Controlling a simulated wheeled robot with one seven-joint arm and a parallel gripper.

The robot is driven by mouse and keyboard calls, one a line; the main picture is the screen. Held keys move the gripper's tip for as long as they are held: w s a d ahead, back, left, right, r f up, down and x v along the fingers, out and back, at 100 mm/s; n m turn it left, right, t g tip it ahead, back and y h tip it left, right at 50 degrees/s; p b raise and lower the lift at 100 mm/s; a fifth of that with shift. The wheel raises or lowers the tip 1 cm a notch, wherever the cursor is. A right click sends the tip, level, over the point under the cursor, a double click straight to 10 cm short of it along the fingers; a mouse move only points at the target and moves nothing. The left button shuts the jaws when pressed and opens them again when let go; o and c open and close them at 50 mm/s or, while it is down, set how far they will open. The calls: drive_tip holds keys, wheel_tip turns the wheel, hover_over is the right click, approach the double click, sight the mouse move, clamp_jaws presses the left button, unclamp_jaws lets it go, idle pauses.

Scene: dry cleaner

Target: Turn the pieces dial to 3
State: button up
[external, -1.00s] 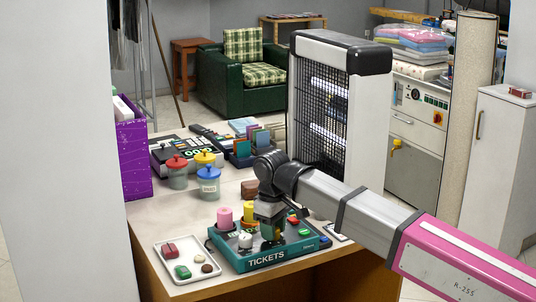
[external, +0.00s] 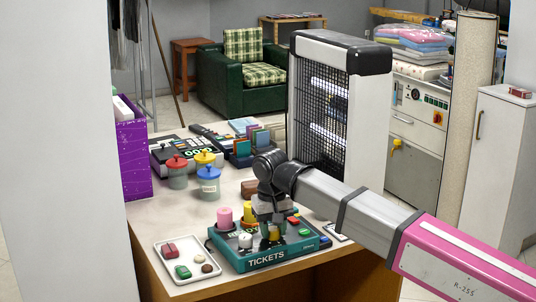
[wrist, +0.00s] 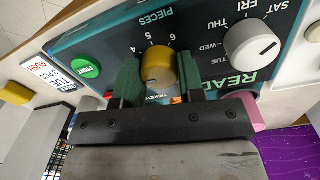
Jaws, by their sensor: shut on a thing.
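The pieces dial is a yellow knob (wrist: 158,66) on the teal ticket machine (wrist: 110,40), under the upside-down word PIECES. It also shows in the external view (external: 274,233). The numbers 4, 5 and 6 show around its far side; its lower numbers are hidden by my gripper. My gripper (wrist: 160,78) is shut on the knob, one green finger on each side. In the external view my gripper (external: 272,226) points down over the machine. I cannot tell which number the dial points at.
A white day dial (wrist: 250,43) sits beside the yellow knob. A green PRINT button (wrist: 85,66) and a printed slip (wrist: 52,72) are on the other side. Pink (external: 225,218) and white (external: 245,240) knobs, and a tray (external: 171,248) of small items, are nearby.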

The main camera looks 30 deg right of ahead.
sight(272, 228)
idle(0.4)
drive_tip(key=o, duration=0.9)
drive_tip(key=shift+o, duration=0.2)
drive_tip(key=shift+r, duration=0.1)
wheel_tip(272, 228, up, 11)
drive_tip(key=shift+a+f, duration=0.15)
drive_tip(key=shift+f, duration=0.05)
